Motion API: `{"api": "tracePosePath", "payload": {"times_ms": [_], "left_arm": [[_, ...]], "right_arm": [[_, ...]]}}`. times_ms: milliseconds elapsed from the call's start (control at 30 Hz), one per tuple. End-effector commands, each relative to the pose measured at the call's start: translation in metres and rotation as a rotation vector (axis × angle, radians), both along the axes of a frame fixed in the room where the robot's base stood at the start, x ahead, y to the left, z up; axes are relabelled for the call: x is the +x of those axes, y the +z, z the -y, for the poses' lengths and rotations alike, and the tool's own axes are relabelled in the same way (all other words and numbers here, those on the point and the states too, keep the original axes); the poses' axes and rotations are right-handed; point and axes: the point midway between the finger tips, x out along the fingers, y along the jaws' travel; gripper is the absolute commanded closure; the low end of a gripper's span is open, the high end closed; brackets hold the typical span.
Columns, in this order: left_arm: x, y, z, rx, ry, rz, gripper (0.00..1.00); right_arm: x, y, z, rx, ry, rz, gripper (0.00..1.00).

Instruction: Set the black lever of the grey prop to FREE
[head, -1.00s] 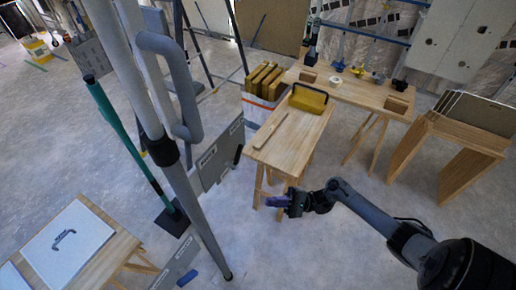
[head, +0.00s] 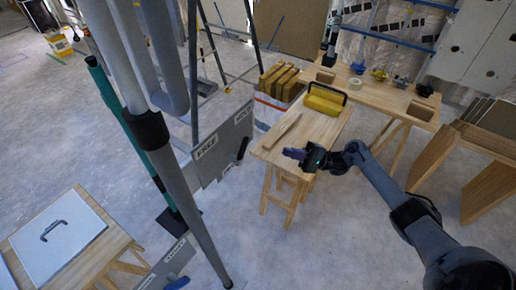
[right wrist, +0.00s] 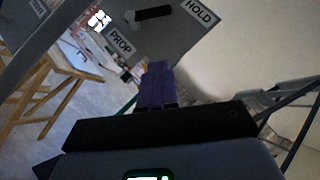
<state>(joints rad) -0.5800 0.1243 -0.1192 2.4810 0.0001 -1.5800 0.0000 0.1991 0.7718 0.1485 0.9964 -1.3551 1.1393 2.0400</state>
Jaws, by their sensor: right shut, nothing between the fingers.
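The grey prop (head: 178,170) is a tall pole at left centre with a grey plate (head: 213,166) on its right side. The plate carries FREE and HOLD labels. Its black lever (head: 242,149) stands tilted at the right edge and appears to point toward HOLD. The right wrist view shows the lever (right wrist: 155,13) near the HOLD label, above a PROP label. My right gripper (head: 294,153), with purple fingers, is shut and empty, to the right of the lever and apart from it in the picture. The fingers (right wrist: 155,85) show below the plate in the wrist view. My left gripper is out of view.
A wooden table (head: 330,132) with a yellow toolbox (head: 325,101) stands behind my right gripper. A teal pole (head: 130,130) stands left of the prop. A low table with a white panel (head: 60,238) is at lower left. A lower plate (head: 165,268) has a blue part.

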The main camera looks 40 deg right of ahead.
Motion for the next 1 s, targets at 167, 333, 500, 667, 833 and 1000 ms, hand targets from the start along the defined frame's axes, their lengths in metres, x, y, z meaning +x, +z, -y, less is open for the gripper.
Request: {"api": "tracePosePath", "payload": {"times_ms": [167, 333, 500, 667, 833, 1000], "left_arm": [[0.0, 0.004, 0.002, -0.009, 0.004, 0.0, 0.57], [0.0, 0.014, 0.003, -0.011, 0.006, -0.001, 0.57], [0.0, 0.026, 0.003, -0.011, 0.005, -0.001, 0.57], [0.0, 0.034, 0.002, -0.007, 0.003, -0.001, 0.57], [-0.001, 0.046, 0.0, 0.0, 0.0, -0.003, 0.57], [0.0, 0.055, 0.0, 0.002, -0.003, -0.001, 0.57]], "right_arm": [[0.003, 0.003, -0.004, 0.001, 0.001, 0.0, 1.0], [0.013, 0.013, -0.018, 0.002, 0.001, 0.002, 1.0], [0.029, 0.026, -0.04, 0.004, 0.001, 0.003, 1.0], [0.046, 0.037, -0.062, 0.003, 0.001, 0.003, 1.0], [0.053, 0.051, -0.083, 0.003, 0.003, 0.0, 1.0], [0.05, 0.059, -0.097, 0.001, 0.001, 0.0, 1.0]]}}
